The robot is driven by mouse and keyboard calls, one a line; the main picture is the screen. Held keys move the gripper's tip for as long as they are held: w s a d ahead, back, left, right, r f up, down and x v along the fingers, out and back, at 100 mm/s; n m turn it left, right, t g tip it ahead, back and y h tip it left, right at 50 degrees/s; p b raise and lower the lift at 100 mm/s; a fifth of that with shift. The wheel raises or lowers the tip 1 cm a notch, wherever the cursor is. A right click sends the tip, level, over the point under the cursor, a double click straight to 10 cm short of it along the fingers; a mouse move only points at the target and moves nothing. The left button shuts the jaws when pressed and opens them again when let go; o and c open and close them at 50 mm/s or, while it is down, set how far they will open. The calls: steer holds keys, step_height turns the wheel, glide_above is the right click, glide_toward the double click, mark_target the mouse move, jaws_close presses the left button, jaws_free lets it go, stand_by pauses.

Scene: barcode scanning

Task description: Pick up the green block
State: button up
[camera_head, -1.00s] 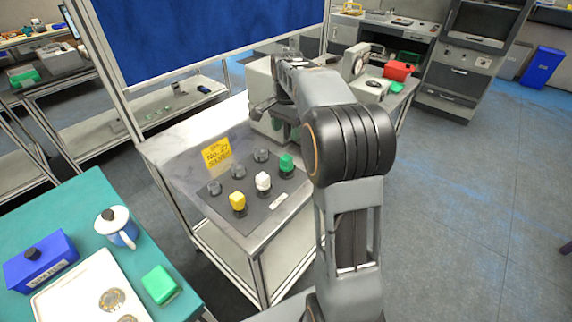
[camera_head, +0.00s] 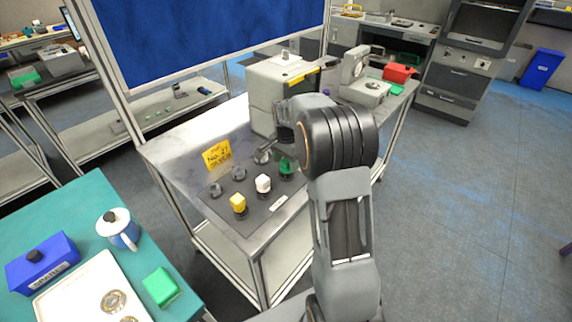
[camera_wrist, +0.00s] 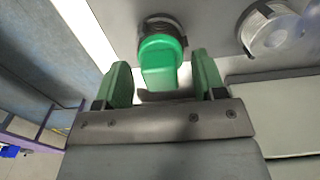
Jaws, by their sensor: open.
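The green block (camera_head: 287,164) sits on a dark round holder on the grey mat (camera_head: 222,208), at the mat's right back corner. In the wrist view the green block (camera_wrist: 161,62) shows between and just beyond my two green fingertips. My gripper (camera_wrist: 161,82) is open and empty, its fingers on either side of the block's near end. Whether they touch it cannot be told. In the head view my arm's wrist hangs above and beside the block, and the fingertips are hard to make out.
A white block (camera_head: 263,184) and a yellow block (camera_head: 238,202) stand on holders nearby. Empty round holders (camera_head: 216,190) are to the left, with a yellow sign (camera_head: 216,155) behind. A grey machine (camera_head: 272,92) stands behind my wrist. A teal table (camera_head: 75,215) is at left.

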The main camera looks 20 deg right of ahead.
steer(key=shift+f, duration=0.25)
steer(key=shift+c, duration=0.2)
steer(key=c, duration=1)
steer(key=shift+r, duration=0.15)
steer(key=shift+r, duration=0.55)
steer(key=s+d+r+b, duration=0.1)
steer(key=s+r, duration=0.3)
steer(key=s+d+r, duration=0.2)
steer(key=s+r, duration=0.1)
steer(key=s, duration=0.2)
steer(key=s+d+r+b, duration=0.1)
steer(key=s+r, duration=0.3)
steer(key=shift+s+d+r+b, duration=0.15)
steer(key=shift+s+r+b, duration=0.05)
steer(key=shift+r+b, duration=0.15)
